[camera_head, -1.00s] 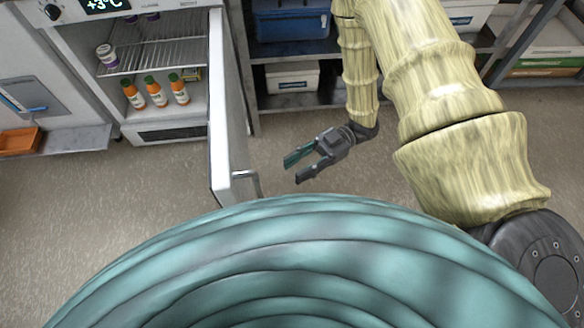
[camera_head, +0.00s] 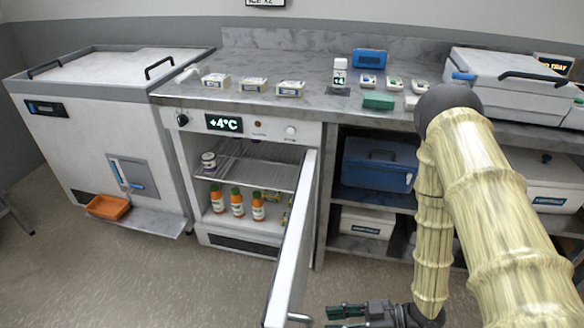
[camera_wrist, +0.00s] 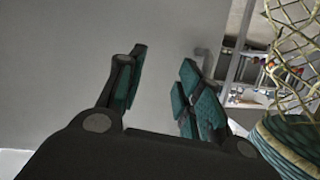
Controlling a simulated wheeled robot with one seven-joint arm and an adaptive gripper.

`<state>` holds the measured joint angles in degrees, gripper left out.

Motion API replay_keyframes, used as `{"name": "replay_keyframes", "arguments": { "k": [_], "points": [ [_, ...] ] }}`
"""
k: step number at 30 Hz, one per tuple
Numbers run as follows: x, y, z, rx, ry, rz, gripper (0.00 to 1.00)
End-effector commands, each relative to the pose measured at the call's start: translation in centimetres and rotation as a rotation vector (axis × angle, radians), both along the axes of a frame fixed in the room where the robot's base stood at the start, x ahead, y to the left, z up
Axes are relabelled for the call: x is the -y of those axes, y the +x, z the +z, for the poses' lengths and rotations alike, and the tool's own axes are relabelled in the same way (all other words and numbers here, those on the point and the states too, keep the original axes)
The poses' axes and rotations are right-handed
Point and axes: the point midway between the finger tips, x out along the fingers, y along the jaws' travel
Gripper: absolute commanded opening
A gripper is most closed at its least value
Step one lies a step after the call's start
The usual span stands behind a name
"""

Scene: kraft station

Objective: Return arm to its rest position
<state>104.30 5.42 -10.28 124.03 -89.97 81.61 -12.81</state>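My gripper (camera_head: 342,318) is at the bottom edge of the head view, just right of the open fridge door's lower end (camera_head: 290,262). It points left, and its lower part is cut off. In the wrist view my gripper (camera_wrist: 163,75) has its two teal-padded fingers apart with nothing between them. My arm, in a pale yellow ribbed cover, hangs bent on the right side of the head view, in front of the shelves.
The fridge (camera_head: 251,126) stands open with several bottles inside. An orange tray (camera_head: 107,207) sits by the chest freezer (camera_head: 88,140). Under the counter (camera_head: 330,103) are a blue case (camera_head: 377,168) and a white box (camera_head: 366,222). Bare floor (camera_head: 130,275) lies front left.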

Motion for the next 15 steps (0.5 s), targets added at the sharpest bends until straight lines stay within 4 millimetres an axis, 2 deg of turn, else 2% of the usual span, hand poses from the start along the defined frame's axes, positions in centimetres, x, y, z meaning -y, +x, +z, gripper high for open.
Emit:
{"name": "replay_keyframes", "arguments": {
  "k": [8,15],
  "points": [
    [0.5,0.8,-5.1,-0.158,-0.236,-0.283,0.35],
    [2.8,-0.6,-9.0,-0.337,-0.439,-0.525,0.35]
  ]
}}
